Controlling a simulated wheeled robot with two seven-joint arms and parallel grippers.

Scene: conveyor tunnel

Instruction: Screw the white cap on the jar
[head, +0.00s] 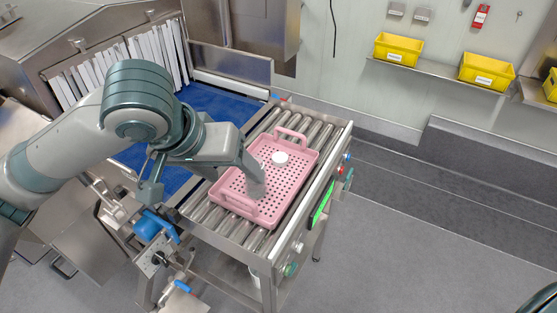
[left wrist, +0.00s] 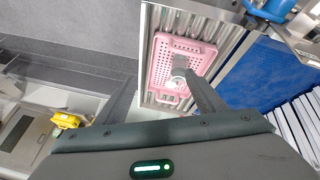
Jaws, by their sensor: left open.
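A pink perforated tray (head: 232,190) lies on the roller conveyor; it also shows in the left wrist view (left wrist: 158,70). The white cap (head: 280,158) is in the tray's far half, and a white round shape shows in the left wrist view (left wrist: 179,80). A grey shape that looks like the jar (left wrist: 180,62) stands right beside it in the wrist view. My left gripper (head: 254,172) reaches over the tray from the left, hiding part of it. Its fingers are spread and empty in the wrist view (left wrist: 162,80). Whether cap and jar touch is unclear. My right gripper is out of view.
The metal rollers (head: 208,215) surround the tray. A blue belt (head: 205,100) runs into a steel tunnel with white strip curtains (head: 130,55) behind my arm. Yellow bins (head: 398,49) sit on a wall shelf. Coloured buttons (head: 347,158) line the conveyor's right side.

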